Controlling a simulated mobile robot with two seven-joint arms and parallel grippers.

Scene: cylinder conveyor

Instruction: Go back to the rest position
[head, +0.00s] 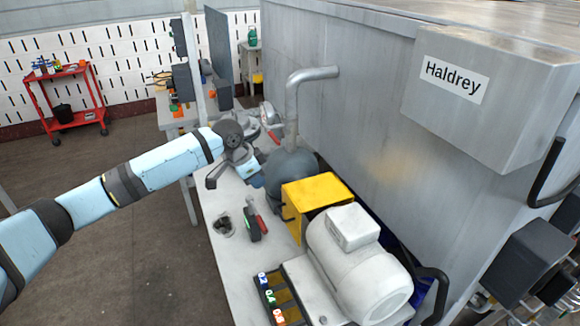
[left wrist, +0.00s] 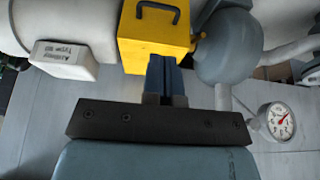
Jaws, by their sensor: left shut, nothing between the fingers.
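My left arm reaches in from the left in the head view. Its gripper (head: 257,181) is above the workbench, close to the round dark grey tank and the yellow box (head: 318,192). In the left wrist view the blue fingers (left wrist: 164,76) are together with nothing between them. They point toward the yellow box (left wrist: 155,38), with the grey tank (left wrist: 228,45) to the right of it. Whether the fingertips touch the box cannot be told. My right gripper is not in view.
The workbench (head: 219,198) holds a white motor (head: 358,262), a small red-handled item (head: 254,219) and a tray with numbered labels (head: 279,302). A dial gauge (left wrist: 278,122) is beside my gripper. A large grey machine (head: 370,110) stands behind. Open floor (head: 130,240) lies left.

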